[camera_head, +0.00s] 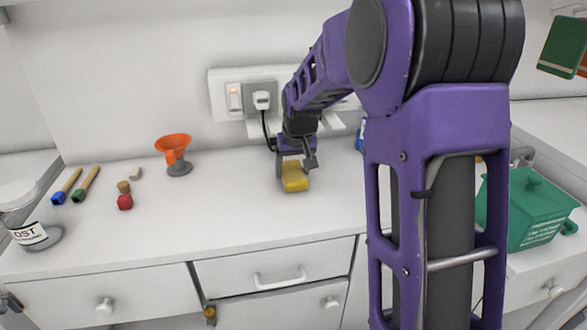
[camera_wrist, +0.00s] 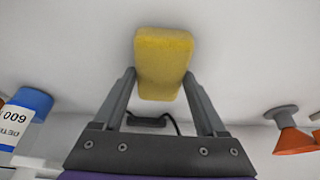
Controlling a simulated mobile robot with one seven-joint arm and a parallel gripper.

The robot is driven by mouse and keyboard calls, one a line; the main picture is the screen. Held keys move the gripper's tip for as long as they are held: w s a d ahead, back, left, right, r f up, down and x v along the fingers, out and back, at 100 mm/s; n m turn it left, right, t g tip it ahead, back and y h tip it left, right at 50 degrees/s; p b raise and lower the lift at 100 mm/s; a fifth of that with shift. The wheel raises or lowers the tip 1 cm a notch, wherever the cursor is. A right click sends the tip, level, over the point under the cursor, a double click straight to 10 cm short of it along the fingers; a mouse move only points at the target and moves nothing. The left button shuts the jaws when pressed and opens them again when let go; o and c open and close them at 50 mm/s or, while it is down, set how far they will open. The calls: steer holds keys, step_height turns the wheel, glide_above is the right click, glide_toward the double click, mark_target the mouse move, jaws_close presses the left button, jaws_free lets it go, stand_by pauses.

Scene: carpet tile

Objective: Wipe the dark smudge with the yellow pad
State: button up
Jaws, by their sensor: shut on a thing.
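The yellow pad (camera_head: 294,177) is at the lower end of my arm, over the white counter (camera_head: 230,215) near its middle. My gripper (camera_head: 296,160) is shut on the pad, which also shows in the wrist view (camera_wrist: 163,62) between the two fingers (camera_wrist: 162,85). In the head view the pad is at or just above the counter surface; I cannot tell if it touches. No dark smudge shows clearly in either view; it may be hidden behind my arm or under the pad.
A wall socket with plug (camera_head: 262,100) and cord is behind. A green box (camera_head: 530,210) is at right. The front counter is clear.

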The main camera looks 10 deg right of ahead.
steer(key=v, duration=0.1)
steer(key=p+v, duration=0.1)
steer(key=v, duration=0.1)
steer(key=shift+w+r, duration=0.3)
steer(key=shift+r, duration=0.05)
steer(key=shift+r+p, duration=1.7)
steer(key=shift+r, duration=0.55)
